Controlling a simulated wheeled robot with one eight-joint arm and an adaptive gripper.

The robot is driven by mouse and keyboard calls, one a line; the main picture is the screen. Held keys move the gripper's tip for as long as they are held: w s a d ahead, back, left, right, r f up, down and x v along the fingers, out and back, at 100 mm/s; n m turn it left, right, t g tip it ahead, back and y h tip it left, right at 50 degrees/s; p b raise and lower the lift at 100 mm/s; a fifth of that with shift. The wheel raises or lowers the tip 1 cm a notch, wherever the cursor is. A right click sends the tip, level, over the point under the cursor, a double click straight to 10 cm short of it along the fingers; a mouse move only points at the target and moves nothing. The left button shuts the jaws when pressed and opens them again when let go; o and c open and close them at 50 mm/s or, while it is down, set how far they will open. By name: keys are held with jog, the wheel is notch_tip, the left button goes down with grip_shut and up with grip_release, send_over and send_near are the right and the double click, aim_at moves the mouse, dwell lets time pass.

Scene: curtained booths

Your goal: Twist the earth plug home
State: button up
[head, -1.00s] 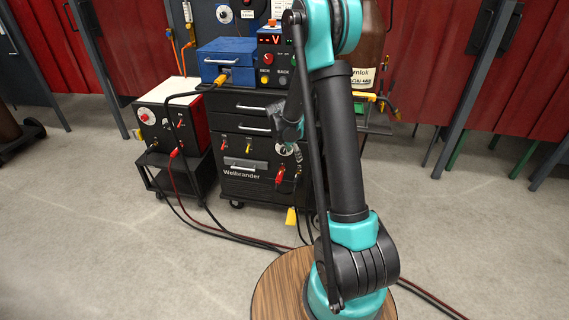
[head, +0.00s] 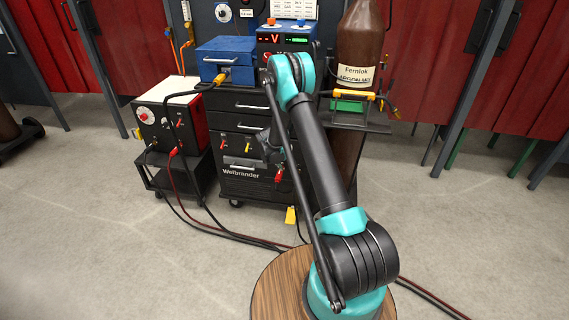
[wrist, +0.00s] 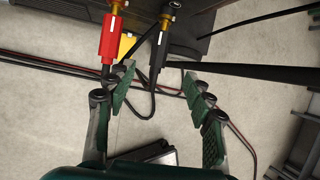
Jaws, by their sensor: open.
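In the wrist view a black-sleeved plug (wrist: 158,52) with a brass end sits at the dark cabinet's face, its cable hanging down. A red-sleeved plug (wrist: 112,38) with a brass end is to its left. No marking shows which is the earth plug. My gripper (wrist: 158,70) is open and empty, its green pads spread apart. The black plug lies between and just beyond the fingertips; the red plug lies outside the left one. In the head view my gripper (head: 268,149) is at the cabinet front, partly behind my arm. The red plug (head: 279,175) shows below it; the black plug is hidden.
The welder cabinet (head: 240,187) carries a blue box (head: 226,57). Cables (head: 240,238) cross the floor. A yellow tag (head: 291,215) hangs low.

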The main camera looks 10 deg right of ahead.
aim_at(296, 177)
jog(key=x, duration=1.3)
grip_shut()
jog(key=shift+s+d+y, duration=0.1)
jog(key=shift+d+y, duration=0.25)
jog(key=shift+y, duration=0.15)
jog(key=shift+m+t+y, duration=0.3)
jog(key=shift+t+y, duration=0.2)
jog(key=shift+y, duration=0.3)
jog(key=shift+a+y, duration=0.1)
jog(key=shift+y, duration=0.2)
